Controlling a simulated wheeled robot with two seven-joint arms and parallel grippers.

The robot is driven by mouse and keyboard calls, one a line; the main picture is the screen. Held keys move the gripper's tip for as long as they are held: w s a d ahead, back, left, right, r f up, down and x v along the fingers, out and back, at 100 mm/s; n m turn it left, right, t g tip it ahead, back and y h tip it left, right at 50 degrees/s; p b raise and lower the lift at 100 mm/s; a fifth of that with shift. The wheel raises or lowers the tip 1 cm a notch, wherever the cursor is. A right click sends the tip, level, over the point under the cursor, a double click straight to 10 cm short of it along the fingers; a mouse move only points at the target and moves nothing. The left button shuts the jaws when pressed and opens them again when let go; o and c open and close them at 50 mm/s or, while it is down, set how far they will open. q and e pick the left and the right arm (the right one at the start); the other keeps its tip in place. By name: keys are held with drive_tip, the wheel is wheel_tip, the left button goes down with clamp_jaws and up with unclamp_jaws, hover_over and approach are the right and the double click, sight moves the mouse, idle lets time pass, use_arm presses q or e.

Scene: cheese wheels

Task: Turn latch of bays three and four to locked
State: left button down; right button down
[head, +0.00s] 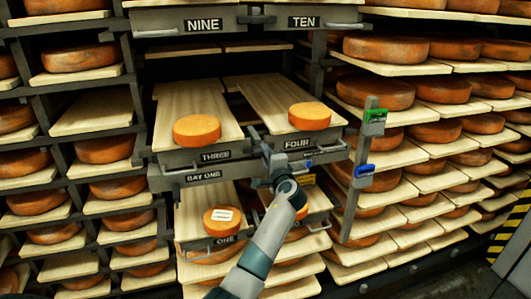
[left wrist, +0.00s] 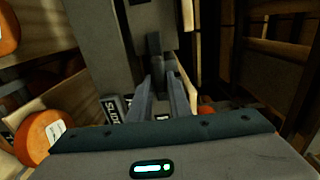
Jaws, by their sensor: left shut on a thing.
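The drawer fronts labelled THREE (head: 215,156) and FOUR (head: 297,143) stand side by side in the middle of the rack, each with a wooden board and an orange cheese wheel on it. A dark latch (head: 253,132) sits at the joint between them. My left gripper (head: 267,153) is at this joint, its fingers shut on the latch. In the left wrist view the two fingers (left wrist: 161,85) close around the dark upright latch piece (left wrist: 154,43). The gripper hides much of the latch, so its exact angle is unclear. My right gripper is not in view.
Drawers NINE (head: 204,25) and TEN (head: 304,21) are above, with another latch (head: 256,15) between them. Drawer ONE (head: 224,240) is below, with a labelled cheese. A post with green (head: 374,116) and blue (head: 363,171) tags stands at right. Cheese shelves flank both sides.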

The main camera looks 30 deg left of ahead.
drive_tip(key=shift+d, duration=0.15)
use_arm(q)
drive_tip(key=c, duration=1.7)
unclamp_jaws()
drive_tip(key=shift+a, duration=0.1)
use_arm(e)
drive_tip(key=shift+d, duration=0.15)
